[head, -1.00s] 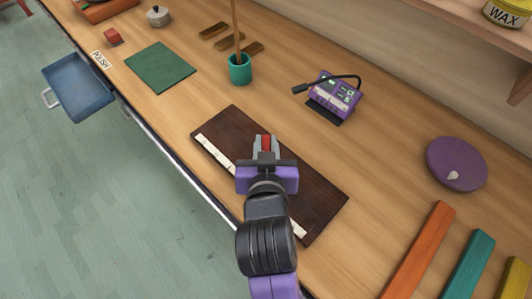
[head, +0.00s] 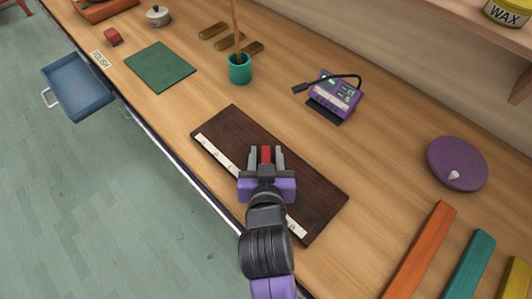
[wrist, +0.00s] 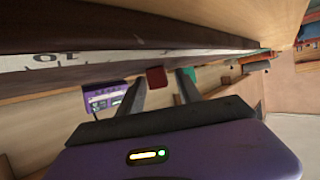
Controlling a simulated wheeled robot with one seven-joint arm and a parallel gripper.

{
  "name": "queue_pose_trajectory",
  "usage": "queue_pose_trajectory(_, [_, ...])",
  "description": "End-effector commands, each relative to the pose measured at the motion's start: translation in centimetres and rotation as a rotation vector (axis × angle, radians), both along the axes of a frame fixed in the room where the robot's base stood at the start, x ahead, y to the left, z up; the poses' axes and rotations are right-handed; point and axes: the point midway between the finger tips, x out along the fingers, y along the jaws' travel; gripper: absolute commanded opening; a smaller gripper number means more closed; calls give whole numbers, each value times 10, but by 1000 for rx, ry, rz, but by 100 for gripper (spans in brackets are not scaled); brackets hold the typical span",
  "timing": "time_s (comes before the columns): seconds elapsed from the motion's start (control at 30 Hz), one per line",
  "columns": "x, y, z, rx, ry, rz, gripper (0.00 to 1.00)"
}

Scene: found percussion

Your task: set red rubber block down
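The red rubber block (head: 266,155) stands on the dark brown board (head: 316,190), between the spread fingers of my gripper (head: 266,158). There is a gap on each side of it. In the wrist view the block (wrist: 157,77) also shows between the two dark fingers (wrist: 158,92) and apart from both. The board appears along the top of that turned view, and the block seems to touch it. My gripper's body hides part of the board. A pale marked strip (head: 213,149) runs along the board's near edge.
A purple meter (head: 335,93) with a black cable stands behind the board. A teal cup (head: 240,70) holds a stick. A purple disc (head: 456,164) and coloured bars (head: 422,248) lie to the right. A green mat (head: 160,67) and an open blue drawer (head: 78,88) are left.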

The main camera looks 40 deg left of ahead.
Motion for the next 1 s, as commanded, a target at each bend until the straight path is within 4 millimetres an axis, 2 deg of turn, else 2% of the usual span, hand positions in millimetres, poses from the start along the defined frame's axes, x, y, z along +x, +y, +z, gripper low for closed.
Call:
queue_pose_trajectory(0.37, [-5, -4, 5, -1, 1, 0, 41])
queue_pose_trajectory(0.8, [-63, -54, 36, 0, 1, 0, 41])
queue_pose_trajectory(1.0, [-80, -68, 46, 1, 1, 0, 41])
